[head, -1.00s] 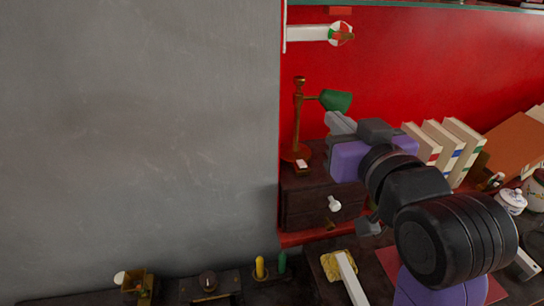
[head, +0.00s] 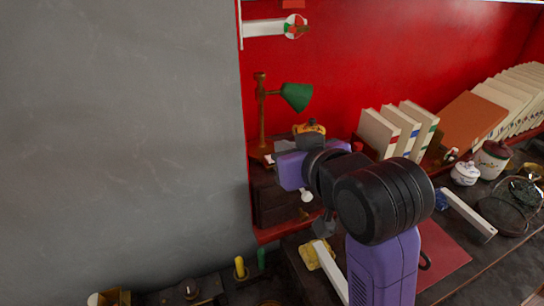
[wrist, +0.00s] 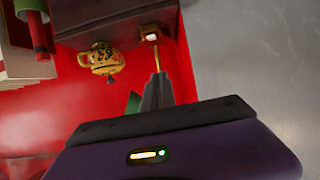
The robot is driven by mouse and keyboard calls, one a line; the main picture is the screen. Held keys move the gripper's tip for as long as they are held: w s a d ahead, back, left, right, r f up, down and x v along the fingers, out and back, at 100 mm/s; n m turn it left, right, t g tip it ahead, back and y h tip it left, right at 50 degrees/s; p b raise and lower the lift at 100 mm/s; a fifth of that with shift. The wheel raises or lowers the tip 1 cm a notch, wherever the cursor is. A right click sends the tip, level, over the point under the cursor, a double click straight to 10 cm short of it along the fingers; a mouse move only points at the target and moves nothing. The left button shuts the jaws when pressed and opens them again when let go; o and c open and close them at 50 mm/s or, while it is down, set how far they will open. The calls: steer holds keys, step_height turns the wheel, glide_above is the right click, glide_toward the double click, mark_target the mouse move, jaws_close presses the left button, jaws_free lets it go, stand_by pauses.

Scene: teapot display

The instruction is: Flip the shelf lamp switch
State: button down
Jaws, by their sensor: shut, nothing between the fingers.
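The shelf lamp has a brass post (head: 262,115) and a green shade (head: 296,97). It stands on a dark wooden box at the left end of the red shelf. In the wrist view, the lamp's small white switch (wrist: 152,37) shows at the foot of the brass post, beyond my fingertips. My gripper (wrist: 157,76) is shut and empty, its fingers pointing toward the lamp's foot. In the head view my gripper (head: 273,158) is low beside the lamp base, and hides most of the switch area. I cannot tell whether it touches the lamp.
A yellow patterned teapot (wrist: 98,58) stands close beside the lamp; it also shows behind my wrist in the head view (head: 310,132). Books (head: 400,130) stand to the right on the shelf. A grey wall (head: 120,130) is at the left. A white bracket (head: 265,28) is above.

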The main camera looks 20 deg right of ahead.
glide_above(270, 162)
step_height(270, 162, down, 3)
steer(key=shift+s+f, duration=0.1)
steer(key=shift+s, duration=0.05)
steer(key=f, duration=0.2)
steer(key=shift+s+f, duration=0.3)
steer(key=shift+s, duration=0.1)
steer(key=shift+s+f, duration=0.1)
steer(key=shift+f, duration=0.55)
steer(key=f+t+b, duration=0.1)
steer(key=b, duration=0.1)
steer(key=shift+s+f+b, duration=0.15)
steer(key=shift+f+b, duration=0.2)
steer(key=shift+r, duration=0.35)
steer(key=shift+r+p, duration=0.1)
steer(key=shift+p, duration=0.3)
